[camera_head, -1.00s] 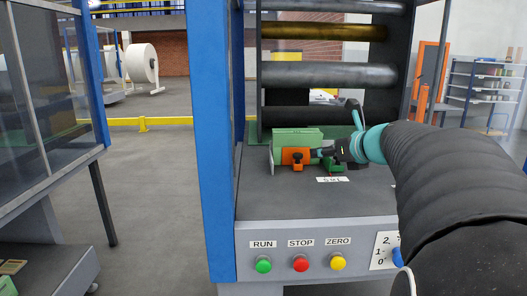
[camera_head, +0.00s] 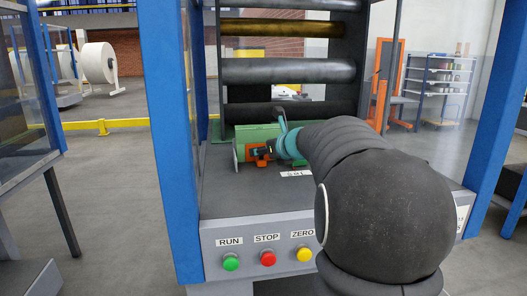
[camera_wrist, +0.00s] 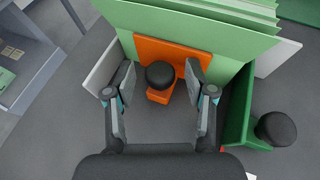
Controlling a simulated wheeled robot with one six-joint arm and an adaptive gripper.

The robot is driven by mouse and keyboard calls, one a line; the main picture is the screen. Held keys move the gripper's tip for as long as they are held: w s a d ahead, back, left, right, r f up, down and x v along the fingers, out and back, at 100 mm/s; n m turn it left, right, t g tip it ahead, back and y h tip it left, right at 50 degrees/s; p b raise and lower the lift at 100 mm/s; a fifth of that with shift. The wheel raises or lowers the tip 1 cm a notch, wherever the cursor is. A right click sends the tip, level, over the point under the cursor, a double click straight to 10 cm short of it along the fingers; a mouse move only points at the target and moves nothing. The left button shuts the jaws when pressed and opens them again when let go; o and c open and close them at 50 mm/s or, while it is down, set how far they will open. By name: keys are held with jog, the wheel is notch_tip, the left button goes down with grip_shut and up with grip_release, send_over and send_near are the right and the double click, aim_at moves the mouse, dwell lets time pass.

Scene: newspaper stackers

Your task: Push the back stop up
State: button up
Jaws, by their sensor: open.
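The back stop is an orange plate (camera_wrist: 180,50) with a foot and a round black knob (camera_wrist: 160,74), standing against a stack of green sheets (camera_wrist: 205,30) in the wrist view. My gripper (camera_wrist: 159,82) is open, with one finger on each side of the knob; I cannot tell whether either finger touches it. In the head view the orange stop (camera_head: 255,153) is partly hidden by my gripper (camera_head: 269,150), left of the teal wrist. The green stack (camera_head: 257,133) shows behind it.
A green side guide (camera_wrist: 236,108) with a black knob (camera_wrist: 275,129) stands right of my gripper. Grey side plates flank the stack. Rollers (camera_head: 288,71) lie behind, and RUN, STOP and ZERO buttons (camera_head: 268,258) are on the front panel. The blue post (camera_head: 170,140) rises at left.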

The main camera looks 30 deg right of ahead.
grip_shut()
jog(key=shift+w+d, duration=0.1)
jog(key=shift+w, duration=0.15)
grip_release()
jog(key=v, duration=1.2)
